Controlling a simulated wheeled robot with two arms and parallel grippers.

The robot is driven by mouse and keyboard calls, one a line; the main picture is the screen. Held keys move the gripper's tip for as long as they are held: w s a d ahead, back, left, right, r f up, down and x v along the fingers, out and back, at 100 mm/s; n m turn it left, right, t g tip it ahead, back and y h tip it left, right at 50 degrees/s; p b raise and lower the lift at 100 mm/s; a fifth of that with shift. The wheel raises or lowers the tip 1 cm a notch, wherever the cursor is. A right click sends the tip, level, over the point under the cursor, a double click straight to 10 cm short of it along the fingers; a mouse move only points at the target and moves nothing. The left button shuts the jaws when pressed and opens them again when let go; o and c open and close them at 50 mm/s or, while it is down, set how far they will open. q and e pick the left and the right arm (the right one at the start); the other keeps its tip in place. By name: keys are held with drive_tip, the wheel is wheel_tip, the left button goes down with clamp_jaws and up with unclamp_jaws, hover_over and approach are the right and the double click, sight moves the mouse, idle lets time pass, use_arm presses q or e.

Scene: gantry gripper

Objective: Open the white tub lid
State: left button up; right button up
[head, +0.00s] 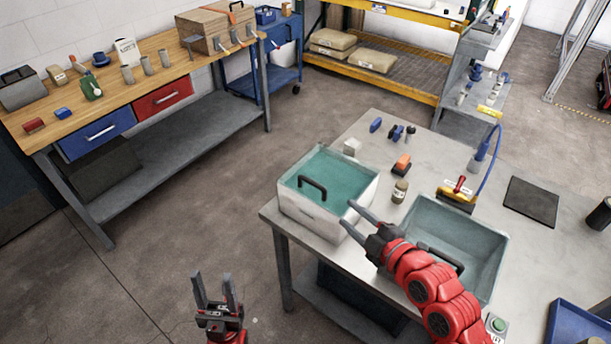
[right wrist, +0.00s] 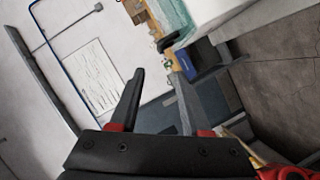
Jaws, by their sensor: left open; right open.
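The white tub (head: 318,222) stands on the grey table near its left edge. Its teal lid (head: 340,167) sits on top, with a black arched handle (head: 312,187) on it. My right gripper (head: 348,213) is open and empty by the tub's right front corner, apart from the handle. In the right wrist view, its open fingers (right wrist: 155,100) have nothing between them, and part of the teal lid (right wrist: 172,15) shows at the top. My left gripper (head: 213,282) is open and empty, low in front of the table, away from the tub.
A grey-teal open basin (head: 480,238) stands right of the tub, partly behind my right arm. A small jar (head: 399,191), an orange-topped block (head: 402,163) and a white block (head: 352,146) lie near the tub. A dark mat (head: 531,200) lies further right. The floor left of the table is clear.

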sight(314, 184)
drive_tip(key=b+x, duration=0.7)
drive_tip(key=x, duration=0.3)
drive_tip(key=shift+a+r+b, duration=0.15)
drive_tip(key=shift+a+b, duration=0.05)
drive_tip(key=shift+b, duration=0.2)
drive_tip(key=p+x, duration=0.1)
drive_tip(key=x, duration=0.4)
drive_tip(key=shift+w+p, duration=0.15)
drive_tip(key=shift+p, duration=0.2)
drive_tip(key=shift+w+a+f, duration=0.3)
drive_tip(key=shift+w, duration=0.15)
clamp_jaws()
